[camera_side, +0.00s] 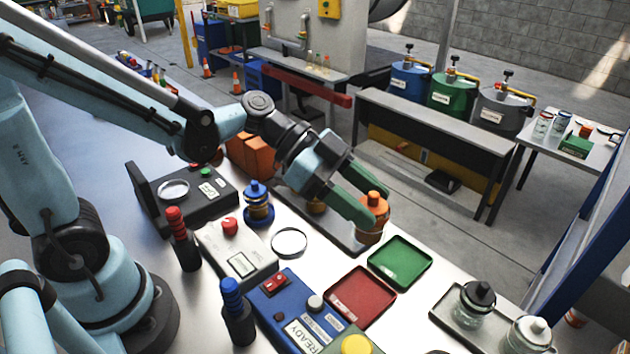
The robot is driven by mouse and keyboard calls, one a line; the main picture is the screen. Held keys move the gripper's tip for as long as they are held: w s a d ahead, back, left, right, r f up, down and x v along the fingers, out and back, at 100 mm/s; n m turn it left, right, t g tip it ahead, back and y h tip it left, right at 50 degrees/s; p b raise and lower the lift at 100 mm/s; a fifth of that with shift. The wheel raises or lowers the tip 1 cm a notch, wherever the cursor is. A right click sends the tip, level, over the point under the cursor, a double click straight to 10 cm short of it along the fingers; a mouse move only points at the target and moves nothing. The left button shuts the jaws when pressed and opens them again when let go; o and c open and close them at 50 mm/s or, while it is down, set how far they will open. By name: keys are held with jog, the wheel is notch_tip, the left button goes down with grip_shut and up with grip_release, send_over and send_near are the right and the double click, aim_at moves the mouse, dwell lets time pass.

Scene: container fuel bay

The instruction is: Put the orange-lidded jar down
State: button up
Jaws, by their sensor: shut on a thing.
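The orange-lidded jar (372,230) is upright, its amber body below an orange cap. My gripper (368,204) has its green fingers shut on the jar from the left. The jar is at the right end of a grey tray (340,236); whether its base touches the tray or is above it, I cannot tell. Part of the jar is hidden by a finger. A second small amber piece (316,206) shows on the tray under my wrist.
A green tray (400,263) and a red tray (360,297) lie in front of the jar. A blue-lidded jar (258,205) stands to the left. Black-lidded (477,300) and white-lidded (530,334) jars stand at the lower right. A blue READY box (295,312) is in front.

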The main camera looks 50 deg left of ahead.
jog(key=shift+s+d+f+m+g+h, duration=0.1)
jog(key=shift+s+d+m+g+h, duration=0.1)
jog(key=shift+d+m+g, duration=0.25)
jog(key=shift+s+d+m+g+h, duration=0.1)
jog(key=shift+s+d+m+g, duration=0.1)
jog(key=shift+m+g, duration=0.35)
jog(key=s+m+g, duration=0.1)
jog(key=m+g, duration=0.1)
jog(key=g, duration=0.1)
send_over(354, 293)
jog(key=shift+m, duration=0.3)
jog(key=shift+f, duration=5.2)
jog(key=shift+f, duration=0.1)
jog(key=o, duration=1.1)
jog(key=shift+o, duration=0.2)
